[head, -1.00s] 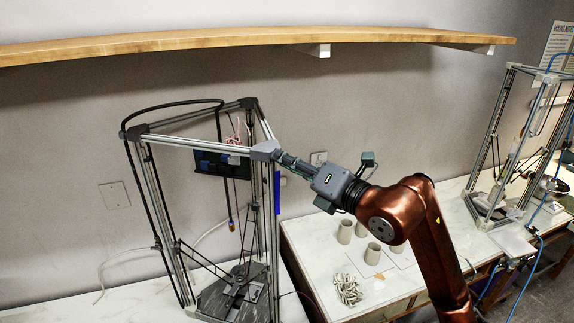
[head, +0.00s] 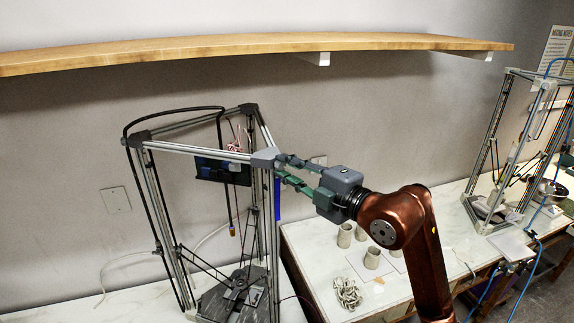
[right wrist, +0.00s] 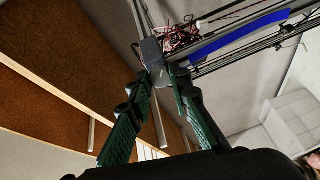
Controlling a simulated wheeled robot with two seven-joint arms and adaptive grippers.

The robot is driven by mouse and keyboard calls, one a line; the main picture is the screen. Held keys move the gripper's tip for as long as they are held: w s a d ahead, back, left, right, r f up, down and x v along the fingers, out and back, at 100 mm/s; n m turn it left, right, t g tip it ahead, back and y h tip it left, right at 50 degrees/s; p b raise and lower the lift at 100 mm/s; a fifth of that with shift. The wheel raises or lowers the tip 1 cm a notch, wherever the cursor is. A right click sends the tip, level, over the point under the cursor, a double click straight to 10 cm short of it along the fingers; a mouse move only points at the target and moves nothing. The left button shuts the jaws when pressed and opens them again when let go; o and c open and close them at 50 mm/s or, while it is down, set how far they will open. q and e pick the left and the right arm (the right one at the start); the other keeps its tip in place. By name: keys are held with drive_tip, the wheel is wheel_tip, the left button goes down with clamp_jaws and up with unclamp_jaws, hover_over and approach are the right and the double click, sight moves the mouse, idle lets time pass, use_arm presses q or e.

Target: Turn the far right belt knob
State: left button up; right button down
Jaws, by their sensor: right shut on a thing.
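The near clay printer is a tall metal frame (head: 200,148) with a grey corner block (head: 265,158) at its top right. The block shows in the right wrist view (right wrist: 152,50) too, straight ahead of the fingers. My right gripper (head: 282,162) reaches in from the right, with its green fingertips at the outer face of this block. It is shut on the belt knob there; the knob itself is small and mostly hidden between the fingertips. In the right wrist view the two fingers (right wrist: 163,74) close in toward the block. My left gripper is out of view.
A wooden shelf (head: 250,45) runs along the wall above the printer. Grey cups (head: 372,257) and a coil of clay (head: 347,293) are on the table below my right arm. A second printer (head: 490,150) stands at the far right.

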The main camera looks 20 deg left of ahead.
drive_tip(key=shift+m+p, duration=1.2)
drive_tip(key=shift+m, duration=0.9)
drive_tip(key=c, duration=1.8)
unclamp_jaws()
drive_tip(key=shift+o, duration=0.2)
drive_tip(key=shift+d, duration=0.1)
drive_tip(key=v, duration=1.2)
drive_tip(key=shift+f, duration=0.15)
